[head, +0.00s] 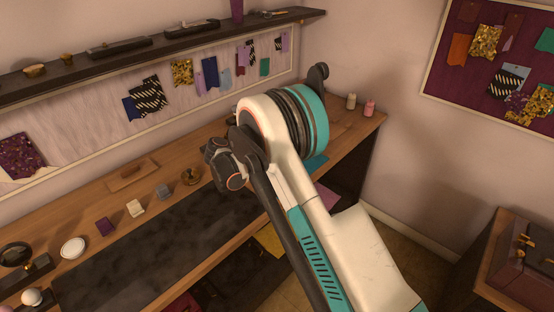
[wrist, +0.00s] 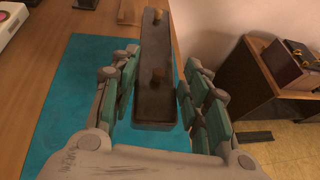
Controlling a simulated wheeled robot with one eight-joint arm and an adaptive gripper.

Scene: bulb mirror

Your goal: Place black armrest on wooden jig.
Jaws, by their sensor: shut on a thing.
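The black armrest (wrist: 153,100) is a long dark bar with two short brown pegs on its top face. My gripper (wrist: 160,70) is shut on it, with one finger along each long side. The bar points away from me in the wrist view, above or on a teal mat (wrist: 70,90); I cannot tell whether it touches. A brown wooden piece (wrist: 129,12), possibly the wooden jig, shows at the bar's far end, partly hidden and cut off by the frame. In the head view my arm hides the gripper and armrest.
The wooden bench (head: 215,206) runs along the wall, with a black mat and several small items. A wooden tray (head: 131,174) lies near its back. A dark shelf (head: 150,50) hangs above. A chest (head: 525,262) stands on a cabinet at the right.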

